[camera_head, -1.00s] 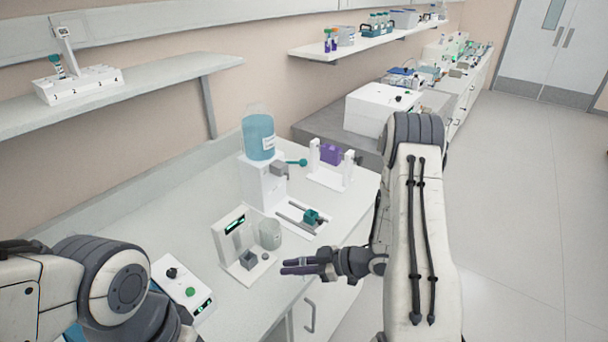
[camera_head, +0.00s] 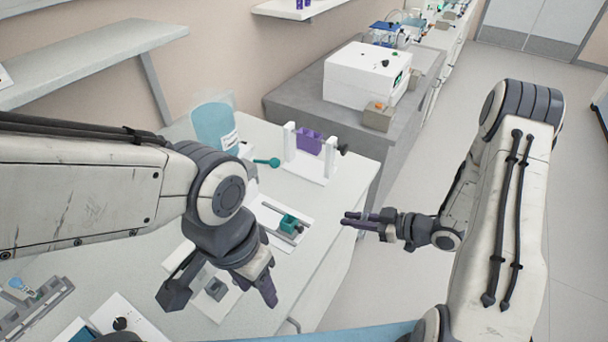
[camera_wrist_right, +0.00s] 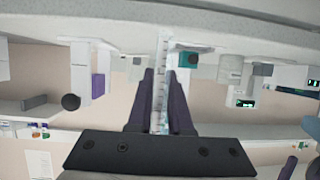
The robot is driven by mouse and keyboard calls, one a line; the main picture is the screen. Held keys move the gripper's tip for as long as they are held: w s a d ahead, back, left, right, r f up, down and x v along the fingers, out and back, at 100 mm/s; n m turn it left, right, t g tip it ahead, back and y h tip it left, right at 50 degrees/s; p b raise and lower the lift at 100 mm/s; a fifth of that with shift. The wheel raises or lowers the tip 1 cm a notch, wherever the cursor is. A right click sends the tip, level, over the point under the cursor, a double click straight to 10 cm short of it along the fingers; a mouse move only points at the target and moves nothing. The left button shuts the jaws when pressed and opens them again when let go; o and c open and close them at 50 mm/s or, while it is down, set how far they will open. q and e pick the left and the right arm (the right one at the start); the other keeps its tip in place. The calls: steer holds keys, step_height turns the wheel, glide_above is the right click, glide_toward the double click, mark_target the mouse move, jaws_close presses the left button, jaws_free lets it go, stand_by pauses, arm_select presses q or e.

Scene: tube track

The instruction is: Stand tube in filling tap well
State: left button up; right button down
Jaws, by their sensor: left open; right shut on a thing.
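My right gripper (camera_head: 368,222) is beyond the table's right edge, pointing left. In the right wrist view its purple fingers (camera_wrist_right: 160,78) are shut on a clear graduated tube (camera_wrist_right: 161,100). The filling tap's blue bottle (camera_head: 214,127) and teal lever (camera_head: 266,162) stand at the back; my left arm hides most of the tap body. A teal block (camera_head: 289,223) sits on a rail plate in front of it, left of my right gripper; it also shows in the right wrist view (camera_wrist_right: 188,60).
A purple block (camera_head: 309,141) hangs in a white stand (camera_head: 318,166) behind the rail. A white box machine (camera_head: 360,76) stands on the grey counter. A panel with a black knob (camera_head: 120,323) and a grey rack (camera_head: 40,307) lie front left. The table's right margin is clear.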

steer(key=w+a+r+n+g+y+p, duration=0.1)
steer(key=w+a+r+p, duration=0.2)
steer(key=a, duration=0.6)
steer(key=w+a+r+n+g+p, duration=0.1)
steer(key=a+r+n+g+p, duration=0.15)
steer(key=a+r, duration=0.55)
arm_select(q)
steer(key=shift+w+d+r+b, duration=0.1)
steer(key=shift+w+r+b, duration=0.05)
steer(key=shift+r+b, duration=0.65)
steer(key=shift+w+d+r+b, duration=0.1)
steer(key=shift+r+b, duration=0.6)
steer(key=shift+r, duration=0.1)
arm_select(e)
steer(key=shift+m+t, duration=0.45)
steer(key=shift+w+a+f, duration=0.1)
steer(key=shift+a+f, duration=0.2)
steer(key=shift+f, duration=0.9)
steer(key=shift+s+a+f, duration=0.1)
steer(key=shift+a+f, duration=0.2)
steer(key=shift+f, duration=0.9)
steer(key=shift+w+a+f, duration=0.1)
steer(key=shift+a+f, duration=0.2)
steer(key=shift+f, duration=0.9)
arm_select(q)
steer(key=shift+f+b, duration=0.5)
arm_select(e)
steer(key=shift+f, duration=0.6)
